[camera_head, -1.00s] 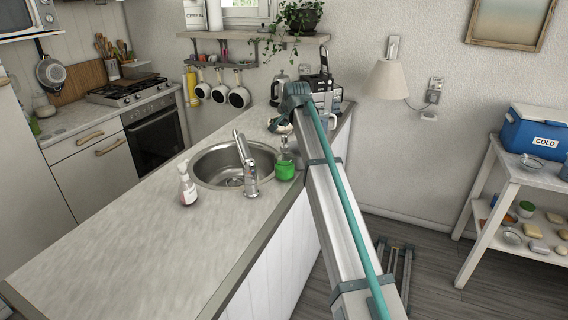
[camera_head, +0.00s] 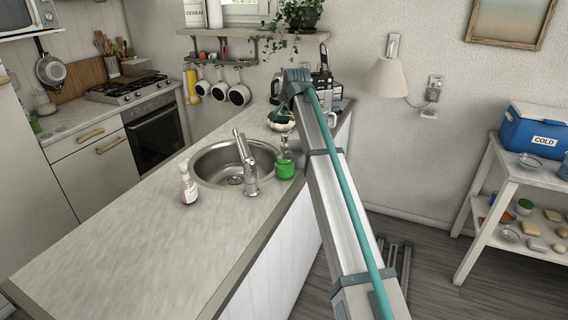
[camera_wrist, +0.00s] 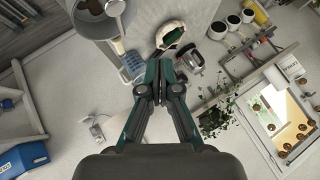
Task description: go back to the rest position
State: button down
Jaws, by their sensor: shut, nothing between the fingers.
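My gripper (camera_wrist: 160,72) shows in the wrist view with its two dark green fingers brought together, shut and empty. In the head view my gripper (camera_head: 282,116) is small and hangs from the end of my arm above the far end of the counter (camera_head: 120,245). It is close to a pale bowl (camera_head: 281,126), partly hidden there. The bowl, white-rimmed with green inside, shows ahead of the fingertips in the wrist view (camera_wrist: 171,36). I cannot tell from these views how high the fingers are above it.
A sink (camera_head: 208,168) with a tap (camera_head: 246,165), a soap bottle (camera_head: 188,184) and a green container (camera_head: 285,168) are on the counter. A kettle (camera_wrist: 190,57) is near the fingers. A lamp (camera_head: 386,78) is right.

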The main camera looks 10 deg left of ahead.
jog(key=s+d+f+n+g+h, duration=0.15)
jog(key=s+d+f, duration=0.35)
jog(key=s+f, duration=0.8)
jog(key=s+d+f+n+g, duration=0.3)
jog(key=s+d+f, duration=0.35)
jog(key=f, duration=1.35)
jog(key=s+d+f+n+g+h, duration=0.1)
jog(key=s+d+f+n+g, duration=0.3)
jog(key=s+f, duration=0.95)
jog(key=s+d+f+m+g, duration=0.1)
jog(key=s+d+f, duration=0.3)
jog(key=s+f, duration=0.45)
jog(key=s+d+f+m+g, duration=0.15)
jog(key=s+d+f, duration=0.25)
jog(key=s+f, duration=0.5)
jog(key=s+d+f+g, duration=0.1)
jog(key=s, duration=0.8)
jog(key=s+d+f+g, duration=0.2)
jog(key=s, duration=0.7)
jog(key=s+d+f+g, duration=0.1)
jog(key=s+d+f, duration=0.1)
jog(key=s, duration=0.7)
jog(key=shift+s+f+m+g+b, duration=0.2)
jog(key=shift+f+m+g+b, duration=0.05)
jog(key=shift+m+g+b, duration=0.05)
